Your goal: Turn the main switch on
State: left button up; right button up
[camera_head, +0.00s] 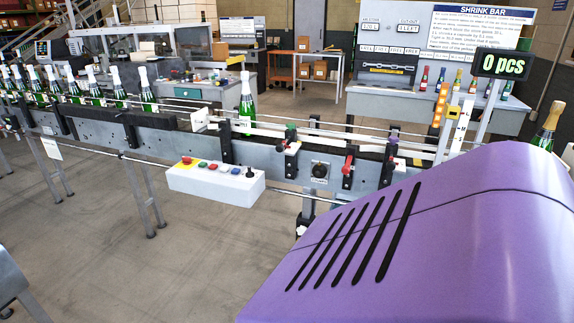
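A white control box (215,182) is mounted on the front of the conveyor. Its top carries a red button on a yellow base (186,161), small coloured buttons and a black knob or lever (250,172) at its right end. A dark rotary knob on a plate (320,170) sits on the conveyor's side further right. No label that I can read marks either one as the main switch, and I cannot tell their positions. Neither of my grippers is in view.
The conveyor (90,127) runs across with several green bottles at left and one bottle (246,103) mid-way. A purple slotted housing (440,245) fills the lower right. A display (503,64) reads "0 pcs". Open floor (200,265) lies in front of the control box.

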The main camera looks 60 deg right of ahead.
aim_at(187, 160)
jog(key=z, duration=1.65)
jog(key=i+j+z, duration=0.25)
jog(key=i+j, duration=0.25)
jog(key=i+j+z, duration=0.25)
jog(key=i+j, duration=0.25)
jog(key=j, duration=0.1)
